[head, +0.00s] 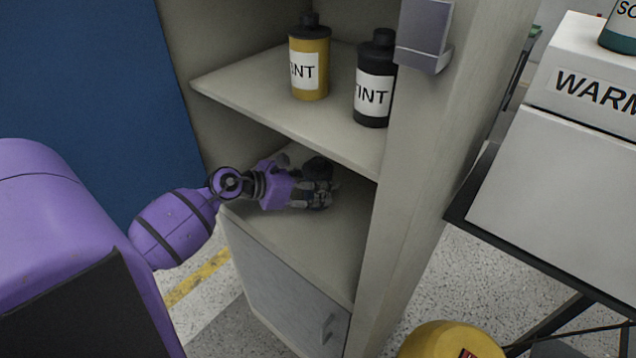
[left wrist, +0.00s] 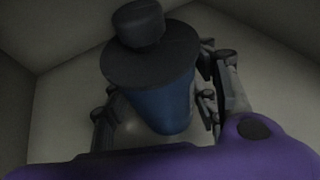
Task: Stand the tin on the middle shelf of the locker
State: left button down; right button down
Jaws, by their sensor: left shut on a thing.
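The tin (left wrist: 160,98) has a blue body and a black lid with a knob in the left wrist view. In the head view only its dark top (head: 318,167) shows clearly, behind my left gripper (head: 322,194). My left gripper is shut on the tin, with fingers on both sides of it. It is inside the open locker (head: 405,190), in the space between the upper shelf (head: 265,98) and the middle shelf (head: 300,240). The tin looks about upright. I cannot tell whether its base touches the middle shelf. My right gripper is not in view.
A yellow bottle (head: 309,62) and a black bottle (head: 375,85) stand on the upper shelf above my gripper. A blue panel (head: 90,80) is at the left. A white box (head: 570,180) stands to the right. The front of the middle shelf is bare.

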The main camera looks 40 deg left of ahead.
pick_arm(q)
jog(key=c, duration=0.9)
grip_release()
jog(key=shift+c, duration=0.2)
jog(key=shift+o, duration=1.1)
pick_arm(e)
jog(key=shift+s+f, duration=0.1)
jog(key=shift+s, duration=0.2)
pick_arm(q)
jog(key=shift+r, duration=0.1)
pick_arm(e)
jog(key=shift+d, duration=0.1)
pick_arm(q)
jog(key=shift+s+a+r, duration=0.1)
jog(key=shift+s, duration=0.1)
jog(key=b+v, duration=0.1)
jog(key=v, duration=1)
jog(key=shift+s, duration=0.25)
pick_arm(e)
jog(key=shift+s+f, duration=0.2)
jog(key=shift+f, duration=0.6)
